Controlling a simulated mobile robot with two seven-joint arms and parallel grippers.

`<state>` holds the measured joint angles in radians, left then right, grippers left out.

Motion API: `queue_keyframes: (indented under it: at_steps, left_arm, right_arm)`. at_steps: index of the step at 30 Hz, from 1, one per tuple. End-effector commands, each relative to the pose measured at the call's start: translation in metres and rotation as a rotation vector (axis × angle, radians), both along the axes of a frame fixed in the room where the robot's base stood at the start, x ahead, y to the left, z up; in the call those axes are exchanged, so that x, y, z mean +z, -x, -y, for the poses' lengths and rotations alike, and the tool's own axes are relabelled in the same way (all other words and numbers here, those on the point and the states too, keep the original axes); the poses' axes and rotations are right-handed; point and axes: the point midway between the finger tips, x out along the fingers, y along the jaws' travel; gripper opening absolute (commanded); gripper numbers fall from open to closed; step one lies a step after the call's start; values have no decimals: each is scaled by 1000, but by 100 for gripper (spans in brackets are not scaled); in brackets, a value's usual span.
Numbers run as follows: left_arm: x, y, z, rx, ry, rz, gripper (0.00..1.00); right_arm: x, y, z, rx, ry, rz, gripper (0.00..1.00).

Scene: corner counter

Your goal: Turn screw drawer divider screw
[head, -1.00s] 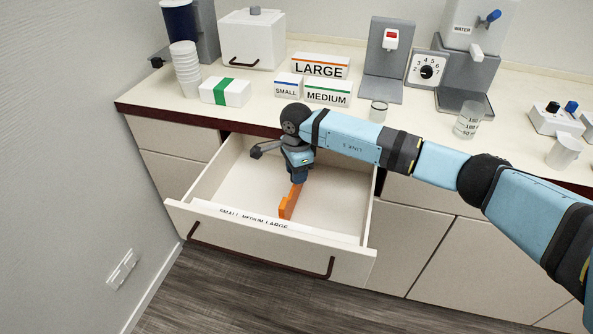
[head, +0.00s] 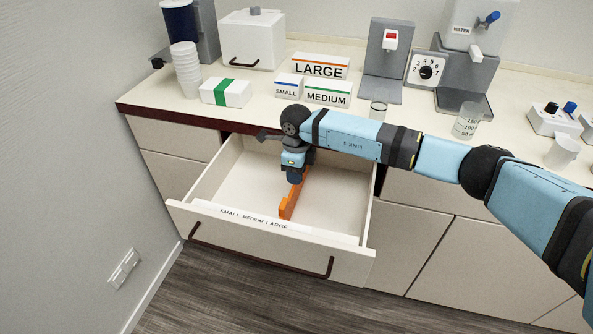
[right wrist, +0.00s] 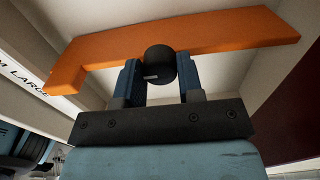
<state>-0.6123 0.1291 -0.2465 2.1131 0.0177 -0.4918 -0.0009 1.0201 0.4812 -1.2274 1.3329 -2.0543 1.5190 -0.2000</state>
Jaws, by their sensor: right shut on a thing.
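The orange drawer divider (head: 287,207) stands in the open drawer (head: 330,205), running from front to back. It also shows in the right wrist view (right wrist: 210,32), crossing the top of the picture. A round black screw knob (right wrist: 159,63) sits against the divider. My right gripper (right wrist: 158,75) is shut on the black screw, one finger on each side of it. In the head view my right gripper (head: 294,178) points down into the drawer over the divider and hides the screw. My left gripper is not in view.
The drawer front carries a SMALL MEDIUM LARGE label (head: 254,219). Boxes marked LARGE (head: 320,67), SMALL (head: 288,86) and MEDIUM (head: 327,93) stand on the counter behind the drawer. The drawer floor beside the divider is clear.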

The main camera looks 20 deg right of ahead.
Motion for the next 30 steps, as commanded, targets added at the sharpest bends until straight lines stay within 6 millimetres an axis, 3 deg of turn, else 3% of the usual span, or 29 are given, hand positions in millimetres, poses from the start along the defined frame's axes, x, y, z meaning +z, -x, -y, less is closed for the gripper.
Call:
queue_keyframes:
  at_steps: [15,16,19,30]
  left_arm:
    - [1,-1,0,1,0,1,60]
    - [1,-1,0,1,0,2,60]
    - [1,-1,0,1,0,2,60]
    - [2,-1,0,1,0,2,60]
  right_arm:
    - [0,0,0,-20,0,1,11]
    - [0,0,0,-20,0,1,39]
    - [0,0,0,-20,0,1,60]
    - [6,-1,0,-18,0,2,60]
